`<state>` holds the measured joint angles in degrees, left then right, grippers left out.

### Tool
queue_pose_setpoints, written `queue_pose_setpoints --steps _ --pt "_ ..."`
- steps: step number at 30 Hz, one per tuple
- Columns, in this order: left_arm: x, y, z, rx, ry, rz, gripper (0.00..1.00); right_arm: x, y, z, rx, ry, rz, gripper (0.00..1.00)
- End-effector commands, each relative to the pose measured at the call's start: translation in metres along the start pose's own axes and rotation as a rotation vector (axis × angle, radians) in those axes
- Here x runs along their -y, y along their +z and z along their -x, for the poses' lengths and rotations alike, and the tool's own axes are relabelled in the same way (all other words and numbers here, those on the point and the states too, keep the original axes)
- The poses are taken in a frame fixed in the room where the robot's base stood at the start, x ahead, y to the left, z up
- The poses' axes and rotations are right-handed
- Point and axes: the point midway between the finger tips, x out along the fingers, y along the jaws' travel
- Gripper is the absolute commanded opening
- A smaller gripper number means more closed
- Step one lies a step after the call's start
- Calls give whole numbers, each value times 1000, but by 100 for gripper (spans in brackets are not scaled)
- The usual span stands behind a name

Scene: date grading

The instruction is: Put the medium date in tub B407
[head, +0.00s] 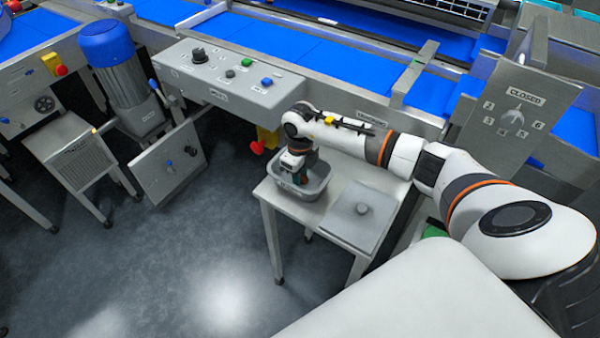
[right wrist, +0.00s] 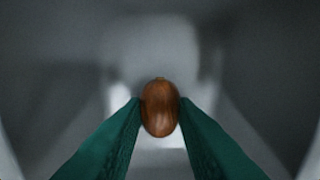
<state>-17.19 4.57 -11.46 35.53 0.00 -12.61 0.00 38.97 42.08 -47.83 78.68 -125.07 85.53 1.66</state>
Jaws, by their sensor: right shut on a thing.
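A brown, oval date (right wrist: 160,108) is held between the two green fingertips of my right gripper in the right wrist view. In the head view my right gripper (head: 299,179) points down into a grey tub (head: 316,192) on a small metal table. The date is hidden there by the gripper and the tub wall. No label is readable on the tub, so I cannot tell whether it is B407. My left gripper is not in view.
A flat grey plate with a round knob (head: 361,209) lies on the table (head: 283,207) right of the tub. A control box (head: 228,78) and blue conveyor belts (head: 290,45) stand behind. Grey floor is clear at the front left.

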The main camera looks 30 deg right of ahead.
Motion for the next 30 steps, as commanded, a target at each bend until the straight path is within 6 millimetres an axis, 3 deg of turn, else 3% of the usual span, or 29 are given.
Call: queue_pose_setpoints --steps 2,3,7,15,19,30 --pt "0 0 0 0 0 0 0 0 0 0 0 0 0 18" --pt "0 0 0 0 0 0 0 0 0 0 0 0 0 32" --pt "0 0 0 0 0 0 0 0 0 0 0 0 0 51" --pt "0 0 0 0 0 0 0 0 0 1 0 0 0 51" --pt "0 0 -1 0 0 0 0 -1 -1 11 -3 2 -1 51" --pt "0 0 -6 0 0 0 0 -1 -1 85 -5 3 0 51"
